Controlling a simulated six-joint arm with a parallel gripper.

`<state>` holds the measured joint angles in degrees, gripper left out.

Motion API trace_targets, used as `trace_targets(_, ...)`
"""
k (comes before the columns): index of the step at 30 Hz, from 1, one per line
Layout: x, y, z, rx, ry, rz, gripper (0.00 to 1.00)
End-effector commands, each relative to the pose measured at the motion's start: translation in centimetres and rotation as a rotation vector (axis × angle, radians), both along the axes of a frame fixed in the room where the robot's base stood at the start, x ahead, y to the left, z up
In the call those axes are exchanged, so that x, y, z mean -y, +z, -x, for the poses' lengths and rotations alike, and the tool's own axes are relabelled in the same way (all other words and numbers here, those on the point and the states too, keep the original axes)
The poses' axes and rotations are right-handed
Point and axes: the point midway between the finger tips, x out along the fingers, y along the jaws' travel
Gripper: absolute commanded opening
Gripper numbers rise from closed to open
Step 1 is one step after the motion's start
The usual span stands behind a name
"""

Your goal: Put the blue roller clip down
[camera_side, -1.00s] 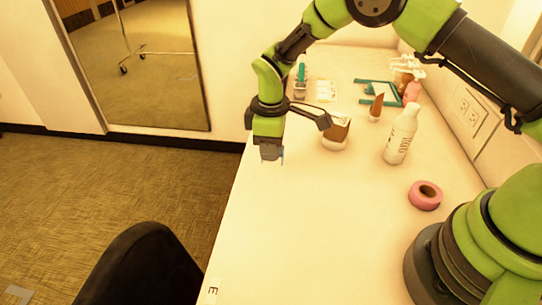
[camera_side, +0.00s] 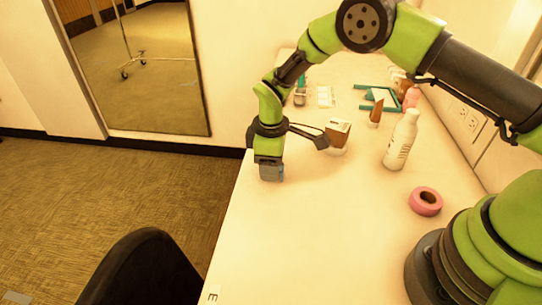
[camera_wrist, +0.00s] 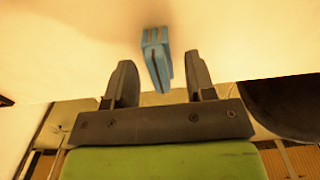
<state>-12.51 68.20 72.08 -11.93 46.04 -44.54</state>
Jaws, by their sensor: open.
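The blue roller clip (camera_wrist: 156,52) shows in the wrist view between and just beyond my two fingertips, with a gap on each side. It appears to stand on the pale table top. In the side view only a small blue sliver of the clip (camera_side: 281,173) shows at the right of my gripper (camera_side: 270,178); the rest is hidden behind the fingers. My gripper is open and low over the left edge area of the table. In the wrist view its dark fingers (camera_wrist: 160,66) are spread apart.
A brown-and-white container (camera_side: 337,135) stands close behind my gripper. A white bottle (camera_side: 401,140) and a pink tape roll (camera_side: 425,201) are to the right. Teal-framed items (camera_side: 380,95) lie at the back. The front of the table (camera_side: 310,240) is clear.

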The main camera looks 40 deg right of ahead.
Motion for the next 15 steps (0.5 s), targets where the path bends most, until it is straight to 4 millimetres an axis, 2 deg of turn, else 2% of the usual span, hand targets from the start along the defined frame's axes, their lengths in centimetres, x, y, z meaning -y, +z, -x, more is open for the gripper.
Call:
trace_targets(5, 0.0, 2.1, -0.1, 0.004, 0.001, 0.000, 0.50)
trace_targets(15, 0.0, 9.4, -0.1, 0.004, 0.000, 0.000, 0.50)
